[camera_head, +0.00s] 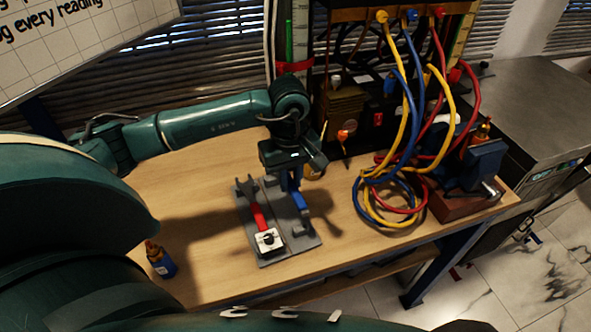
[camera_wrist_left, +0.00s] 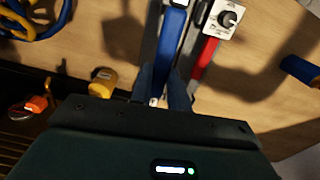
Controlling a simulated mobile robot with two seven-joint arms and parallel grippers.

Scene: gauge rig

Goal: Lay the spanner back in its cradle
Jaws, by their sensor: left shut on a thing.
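My left gripper (camera_head: 294,186) points down over the right half of a grey cradle plate (camera_head: 306,242) on the wooden bench. It is shut on a blue-handled spanner (camera_head: 301,213). In the left wrist view the blue handle (camera_wrist_left: 172,35) runs away from between the dark fingertips (camera_wrist_left: 163,97). It lies along the plate; whether it touches the plate or is just above it I cannot tell. Its upper end is hidden by the gripper. My right gripper is not in view.
A blue bottle (camera_head: 162,264) stands at the near left. Coiled blue, yellow and red hoses (camera_head: 395,200) lie to the right, near a vise (camera_head: 478,175). A rig panel (camera_head: 375,115) stands behind. Bare bench (camera_head: 205,185) lies left of the plate.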

